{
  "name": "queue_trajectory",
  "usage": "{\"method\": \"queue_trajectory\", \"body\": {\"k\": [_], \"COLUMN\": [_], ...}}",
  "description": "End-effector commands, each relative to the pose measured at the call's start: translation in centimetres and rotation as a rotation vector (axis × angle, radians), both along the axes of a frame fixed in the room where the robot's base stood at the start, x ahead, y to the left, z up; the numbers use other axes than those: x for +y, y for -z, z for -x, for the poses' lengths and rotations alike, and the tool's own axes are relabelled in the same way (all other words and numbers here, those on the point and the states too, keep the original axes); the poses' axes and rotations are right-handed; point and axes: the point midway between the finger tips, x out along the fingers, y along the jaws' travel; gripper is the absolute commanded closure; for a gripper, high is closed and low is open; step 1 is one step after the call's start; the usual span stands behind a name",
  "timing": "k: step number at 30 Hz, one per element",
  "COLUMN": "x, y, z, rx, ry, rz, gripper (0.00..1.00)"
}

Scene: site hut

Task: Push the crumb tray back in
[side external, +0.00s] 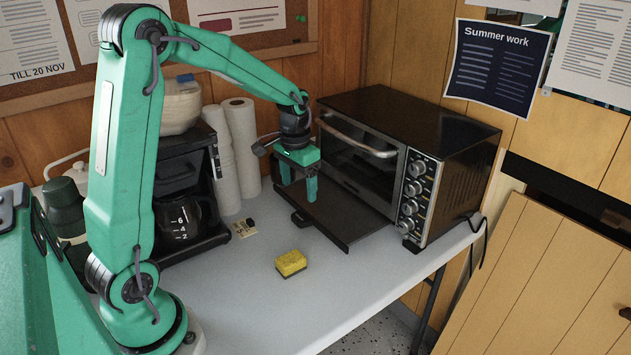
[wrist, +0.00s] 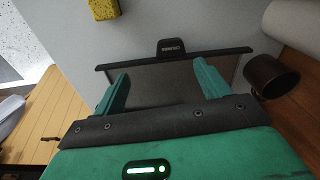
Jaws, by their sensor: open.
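The crumb tray (side external: 352,222) is a flat dark sheet sticking out from under the front of the toaster oven (side external: 385,172). In the wrist view the tray (wrist: 165,88) has a raised front lip and a black tab handle (wrist: 171,47) at its middle. My gripper (side external: 298,190) is open and empty, pointing down above the tray. In the wrist view, the fingers of my gripper (wrist: 161,70) stand apart over the tray, behind its lip as seen from the tab. I see no clear contact with the tray.
A yellow sponge (side external: 291,263) lies on the white table (side external: 235,310) in front of the tray. Paper towel rolls (side external: 241,145) and a coffee maker (side external: 182,210) stand to the left. The front of the table is clear.

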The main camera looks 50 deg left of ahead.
Motion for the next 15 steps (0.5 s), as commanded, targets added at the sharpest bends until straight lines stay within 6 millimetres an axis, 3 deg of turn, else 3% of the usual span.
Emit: {"method": "queue_trajectory", "body": {"k": [6, 15], "x": [1.7, 2.0], "y": [2.7, 3.2], "z": [-1.0, -1.2], "rx": [0.042, 0.050], "ry": [-0.011, -0.012], "rz": [0.013, 0.016], "gripper": [0.25, 0.25]}}
